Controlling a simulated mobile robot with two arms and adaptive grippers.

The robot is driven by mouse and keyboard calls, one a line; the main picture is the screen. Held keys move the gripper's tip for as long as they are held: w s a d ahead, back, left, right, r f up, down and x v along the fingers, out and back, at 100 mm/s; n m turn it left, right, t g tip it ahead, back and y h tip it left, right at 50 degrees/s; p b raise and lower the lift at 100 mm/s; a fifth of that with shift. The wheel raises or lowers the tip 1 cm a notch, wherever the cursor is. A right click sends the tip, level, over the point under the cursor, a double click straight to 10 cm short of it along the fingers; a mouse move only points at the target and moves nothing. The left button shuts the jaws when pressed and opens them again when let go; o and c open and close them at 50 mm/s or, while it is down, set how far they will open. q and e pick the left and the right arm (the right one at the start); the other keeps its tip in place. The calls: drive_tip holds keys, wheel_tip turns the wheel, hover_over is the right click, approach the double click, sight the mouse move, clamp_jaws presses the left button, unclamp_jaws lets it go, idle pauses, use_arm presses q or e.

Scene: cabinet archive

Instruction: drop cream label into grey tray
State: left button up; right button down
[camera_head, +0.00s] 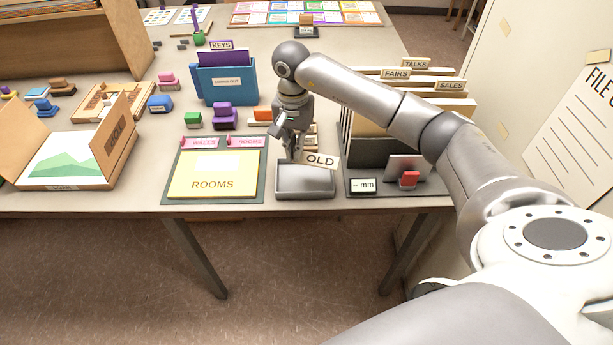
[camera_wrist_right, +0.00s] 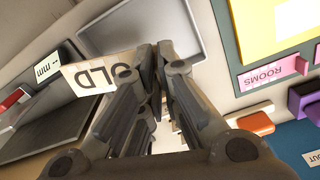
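The cream label (camera_head: 321,160) reads "OLD" and is tilted above the right part of the grey tray (camera_head: 304,193). My right gripper (camera_head: 297,156) points down over the tray's back edge, shut on the label's left end. In the right wrist view the label (camera_wrist_right: 90,78) sticks out to the left from behind a finger of the gripper (camera_wrist_right: 160,52). The fingers hide its gripped end. The tray (camera_wrist_right: 195,18) lies just beyond the fingertips there, and its visible floor is bare. My left gripper is not in view.
The yellow "ROOMS" board (camera_head: 213,186) with pink labels lies left of the tray. The file rack (camera_head: 372,150) and a "mm" card (camera_head: 363,186) stand close on the right. Small colored blocks and a blue box (camera_head: 227,82) are behind. The table's front edge is just before the tray.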

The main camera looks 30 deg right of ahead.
wheel_tip(320, 180, down, 4)
drive_tip(key=shift+f+b, duration=0.1)
drive_tip(key=shift+b, duration=0.8)
drive_tip(key=shift+f, duration=0.55)
drive_tip(key=c, duration=1.6)
unclamp_jaws()
drive_tip(key=shift+o, duration=0.2)
wheel_tip(320, 180, up, 12)
